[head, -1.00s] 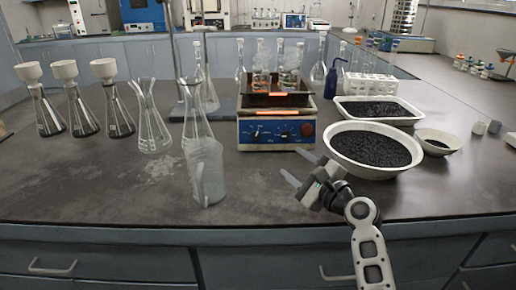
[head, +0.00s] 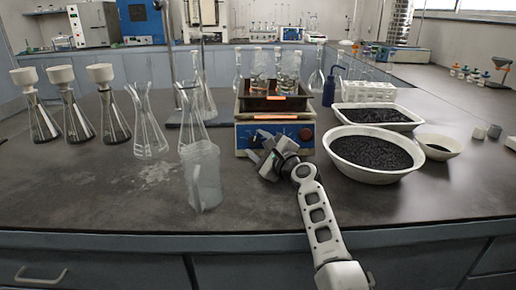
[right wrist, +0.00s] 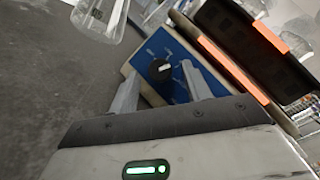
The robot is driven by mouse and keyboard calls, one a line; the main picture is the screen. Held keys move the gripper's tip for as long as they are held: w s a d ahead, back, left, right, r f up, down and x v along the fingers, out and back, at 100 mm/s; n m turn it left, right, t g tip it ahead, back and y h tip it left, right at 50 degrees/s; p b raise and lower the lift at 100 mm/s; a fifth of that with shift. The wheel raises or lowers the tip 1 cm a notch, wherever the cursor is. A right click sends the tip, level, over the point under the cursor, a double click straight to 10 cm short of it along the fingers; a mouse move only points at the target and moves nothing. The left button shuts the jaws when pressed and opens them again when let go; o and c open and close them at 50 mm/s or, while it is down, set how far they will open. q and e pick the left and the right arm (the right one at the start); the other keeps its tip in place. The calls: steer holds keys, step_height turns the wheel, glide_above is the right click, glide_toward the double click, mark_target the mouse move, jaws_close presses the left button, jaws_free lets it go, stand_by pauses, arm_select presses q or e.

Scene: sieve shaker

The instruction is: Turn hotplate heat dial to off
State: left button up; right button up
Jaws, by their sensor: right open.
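The hotplate (head: 240,134) stands on the bench with a blue front panel, an orange strip and a dark pan on top. In the right wrist view a black dial (right wrist: 160,69) with a pale pointer mark sits on the blue panel (right wrist: 150,50). My right gripper (head: 257,143) is in front of the panel's left part and hides some of it. In the right wrist view its two open fingers (right wrist: 160,88) point at the panel, with the dial between and beyond the tips. I cannot tell whether they touch it. My left gripper is not in view.
A clear beaker (head: 203,178) stands just left of my right gripper, with flasks (head: 191,120) behind it. A white bowl of black granules (head: 372,152) is on the right. Glassware (head: 259,68) stands in the hotplate's pan. The bench front is clear.

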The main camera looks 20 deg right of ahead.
steer(key=shift+w+a, duration=0.1)
steer(key=shift+w, duration=0.2)
